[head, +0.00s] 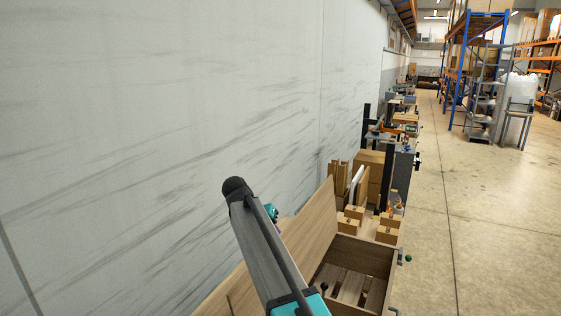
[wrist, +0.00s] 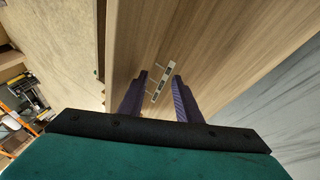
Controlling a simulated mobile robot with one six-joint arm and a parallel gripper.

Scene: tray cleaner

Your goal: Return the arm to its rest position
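My arm (head: 265,255) reaches up from the bottom of the head view, in front of the wooden bench. My gripper is not clearly visible in the head view. In the wrist view, the two dark purple fingers of my gripper (wrist: 162,92) stand apart with nothing held between them. Beyond the gap, a small pale slotted metal piece (wrist: 163,80) lies against a wooden panel (wrist: 210,40). I cannot tell the distance from the fingertips to the panel.
A wooden box (head: 362,250) with a slatted bottom and a raised wooden panel stands close to my arm. Small wooden blocks (head: 387,235) sit beyond it. A pale wall (head: 150,130) runs along the left. The concrete floor (head: 480,220) at right is mostly clear.

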